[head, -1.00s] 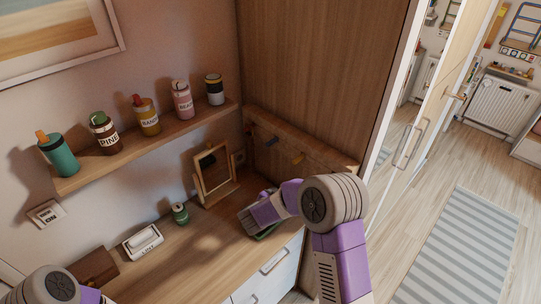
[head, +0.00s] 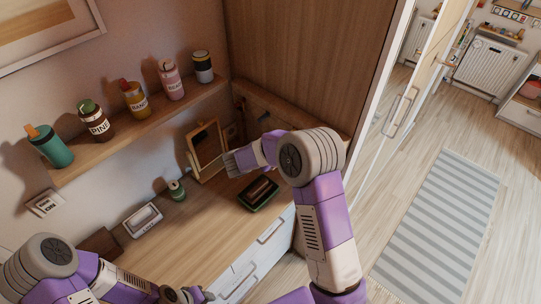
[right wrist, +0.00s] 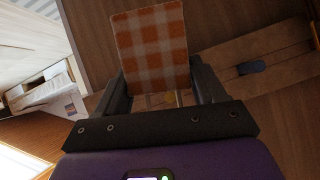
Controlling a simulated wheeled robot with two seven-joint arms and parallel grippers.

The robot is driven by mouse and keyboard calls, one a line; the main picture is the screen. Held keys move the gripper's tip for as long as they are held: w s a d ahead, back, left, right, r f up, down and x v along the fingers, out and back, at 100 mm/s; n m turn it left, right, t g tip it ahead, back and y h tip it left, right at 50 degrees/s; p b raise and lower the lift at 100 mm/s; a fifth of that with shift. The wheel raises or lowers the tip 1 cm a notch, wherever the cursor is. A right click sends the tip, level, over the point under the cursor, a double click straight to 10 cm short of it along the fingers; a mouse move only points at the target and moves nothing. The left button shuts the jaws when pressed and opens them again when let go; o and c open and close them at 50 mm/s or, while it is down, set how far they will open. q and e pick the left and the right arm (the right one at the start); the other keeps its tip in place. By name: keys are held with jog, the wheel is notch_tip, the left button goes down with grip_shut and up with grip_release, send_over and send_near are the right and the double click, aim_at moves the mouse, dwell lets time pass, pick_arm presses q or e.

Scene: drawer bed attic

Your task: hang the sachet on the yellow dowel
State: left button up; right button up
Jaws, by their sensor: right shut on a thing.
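The sachet (right wrist: 152,45) is an orange and white checked flat piece. In the right wrist view it stands up between the fingers of my right gripper (right wrist: 163,90), which is shut on it. In the head view my right gripper (head: 232,162) is beside the small framed mirror, above the desk; I cannot make out the sachet there. In the head view the dowel is not visible. My left gripper (head: 187,295) is low at the bottom edge, its jaws unclear.
A blue peg (right wrist: 250,67) is on the wooden rail, right of the sachet. On the desk are a dark green tray (head: 272,200), the framed mirror (head: 207,145), a green jar (head: 177,190) and a white box (head: 143,220). A shelf (head: 95,158) holds several bottles.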

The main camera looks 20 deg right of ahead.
jog(key=w+d+f, duration=0.1)
jog(key=w+d, duration=0.1)
jog(key=d, duration=0.4)
jog(key=shift+w+d+f+b, duration=0.15)
jog(key=shift+w+d+b, duration=0.2)
jog(key=shift+b, duration=0.1)
dwell(0.4)
jog(key=shift+f, duration=0.1)
dwell(0.4)
jog(key=o, duration=1.1)
